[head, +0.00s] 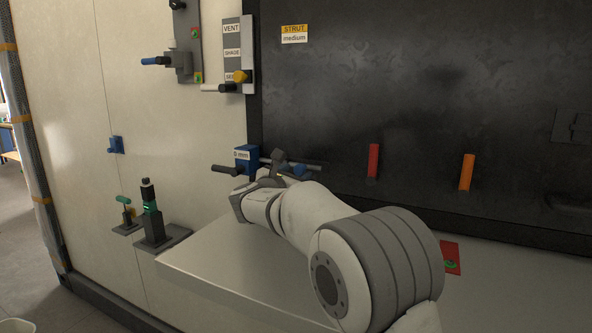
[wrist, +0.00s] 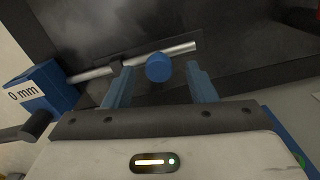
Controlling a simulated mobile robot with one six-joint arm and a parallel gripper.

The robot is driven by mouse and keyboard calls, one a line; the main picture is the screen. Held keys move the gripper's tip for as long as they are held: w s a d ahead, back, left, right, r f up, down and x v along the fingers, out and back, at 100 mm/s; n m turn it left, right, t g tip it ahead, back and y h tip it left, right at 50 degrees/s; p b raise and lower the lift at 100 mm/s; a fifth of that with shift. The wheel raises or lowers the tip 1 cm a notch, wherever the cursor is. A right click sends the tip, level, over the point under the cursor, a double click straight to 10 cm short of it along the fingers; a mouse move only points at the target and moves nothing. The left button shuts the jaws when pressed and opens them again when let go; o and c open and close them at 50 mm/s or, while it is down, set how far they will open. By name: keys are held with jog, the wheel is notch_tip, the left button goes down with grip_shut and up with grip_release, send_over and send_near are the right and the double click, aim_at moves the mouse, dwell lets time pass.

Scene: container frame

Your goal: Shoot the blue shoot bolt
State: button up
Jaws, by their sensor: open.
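The blue shoot bolt's housing (head: 246,155) sits on the pale wall beside the dark panel. In the wrist view the blue housing (wrist: 42,92) is at the left and reads "0 mm". A silver rod (wrist: 178,51) runs right from it, and a round blue knob (wrist: 158,67) stands out near the rod. My gripper (wrist: 160,84) is open, with one blue finger on each side of the knob. No contact between fingers and knob is visible. In the head view my gripper (head: 287,166) is at the rod, partly hidden by my wrist.
A dark handle (head: 226,170) sticks out left of the housing. A grey ledge (head: 215,262) lies below my arm. A red bar (head: 373,161) and an orange bar (head: 467,172) are on the dark panel. A vent unit (head: 232,55) is above, and a green-banded device (head: 151,215) stands lower left.

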jog(key=shift+x, duration=0.9)
grip_shut()
